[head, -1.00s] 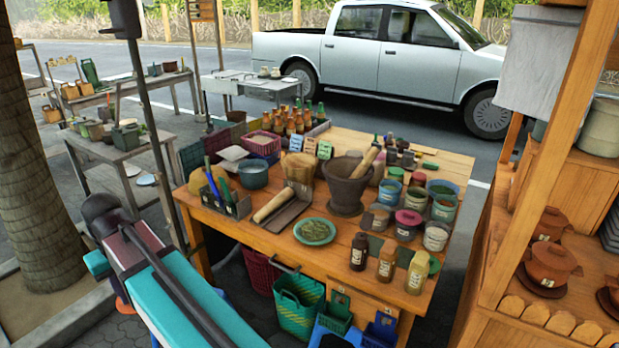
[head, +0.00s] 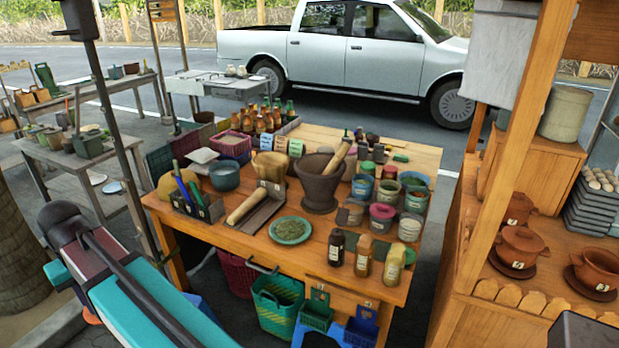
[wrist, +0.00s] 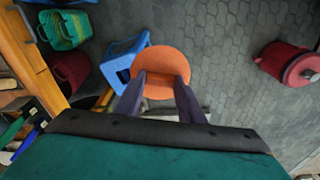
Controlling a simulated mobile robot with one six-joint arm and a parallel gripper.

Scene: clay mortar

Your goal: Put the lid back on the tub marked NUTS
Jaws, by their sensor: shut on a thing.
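My gripper (wrist: 158,88) shows in the wrist view with its two dark fingers shut on a round orange lid (wrist: 161,66). The lid is held over the paved ground, away from the table top. In the head view my arm fills the lower left and hides the fingers; only a sliver of orange (head: 92,318) shows beside it. Several small tubs stand at the right of the wooden table (head: 325,262): a pink-lidded one (head: 382,217), an open-looking one (head: 411,227) and a green one (head: 415,200). Their labels are too small to read, so I cannot tell which says NUTS.
Three bottles (head: 362,255) stand at the table's front edge, near a green plate (head: 290,231) and a stone mortar (head: 318,183). A blue stool (wrist: 124,62) and a red bin (wrist: 286,62) stand on the ground. A wooden shelf with pots (head: 520,247) is at right.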

